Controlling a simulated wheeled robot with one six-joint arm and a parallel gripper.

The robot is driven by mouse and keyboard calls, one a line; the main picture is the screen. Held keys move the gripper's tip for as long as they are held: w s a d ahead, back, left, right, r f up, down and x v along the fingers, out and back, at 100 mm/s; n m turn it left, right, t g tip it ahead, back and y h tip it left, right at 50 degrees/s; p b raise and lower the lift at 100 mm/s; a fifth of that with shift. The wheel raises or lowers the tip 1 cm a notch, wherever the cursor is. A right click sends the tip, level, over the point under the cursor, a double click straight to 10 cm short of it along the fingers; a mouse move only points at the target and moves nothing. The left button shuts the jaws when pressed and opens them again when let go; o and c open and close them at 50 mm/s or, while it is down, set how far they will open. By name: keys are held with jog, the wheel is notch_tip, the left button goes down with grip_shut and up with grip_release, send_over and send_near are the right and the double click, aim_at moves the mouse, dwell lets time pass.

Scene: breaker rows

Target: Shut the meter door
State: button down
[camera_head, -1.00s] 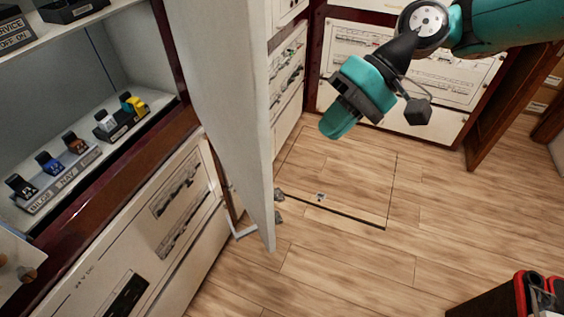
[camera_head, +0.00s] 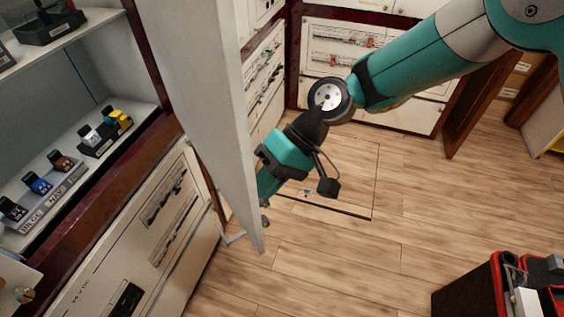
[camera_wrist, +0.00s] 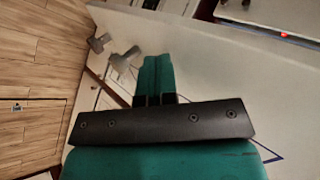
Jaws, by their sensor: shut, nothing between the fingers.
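The meter door (camera_head: 205,110) is a tall pale panel standing open, seen nearly edge-on in the head view. It swings out from the cabinet on the left. My gripper (camera_head: 268,183) is shut and empty, low beside the door's right-hand face. The door's edge hides part of the fingers in the head view. In the wrist view the shut fingertips (camera_wrist: 155,72) lie in front of the pale door face (camera_wrist: 215,75). I cannot tell whether they touch it. Two grey metal fittings (camera_wrist: 122,55) show near the door's edge.
The open cabinet on the left holds a shelf with several coloured breaker switches (camera_head: 62,162). A thin stay (camera_head: 234,238) is near the door's lower end. A red and black toolbox (camera_head: 500,285) stands at the lower right. The wooden floor (camera_head: 330,255) between is clear.

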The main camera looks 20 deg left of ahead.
jog(key=shift+s+a, duration=0.2)
jog(key=shift+s, duration=0.1)
